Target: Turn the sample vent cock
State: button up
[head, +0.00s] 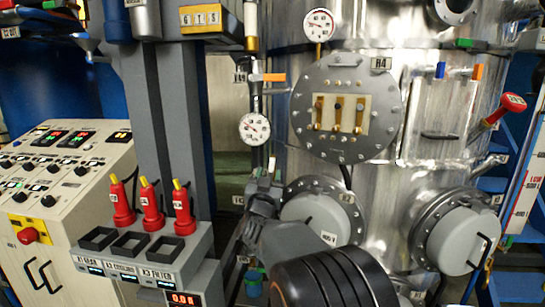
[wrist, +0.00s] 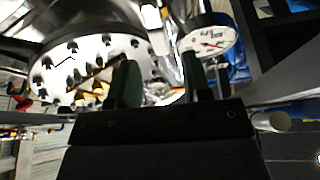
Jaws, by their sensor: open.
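No readable label marks the sample vent cock, so I cannot tell which handle it is. An orange-handled cock (head: 268,77) sits on the thin vertical pipe left of the round plate H4. A blue handle (head: 440,70) and an orange handle (head: 477,72) sit on the vessel, right of H4. My gripper (wrist: 157,75) shows in the wrist view as two dark green fingers, apart with no object held between them. Beyond them are a bolted round plate (wrist: 75,60) and a gauge (wrist: 207,40).
The steel vessel (head: 395,190) carries plate H4 (head: 345,108) and two round covers below. Left are red-bodied tools (head: 152,205) on a grey stand and a control console (head: 60,200). A red handle (head: 505,107) juts out right.

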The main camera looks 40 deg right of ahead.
aim_at(272, 164)
jog(key=p+x, duration=0.2)
jog(key=x, duration=0.5)
jog(key=shift+w+d, duration=0.1)
grip_shut()
dwell(0.3)
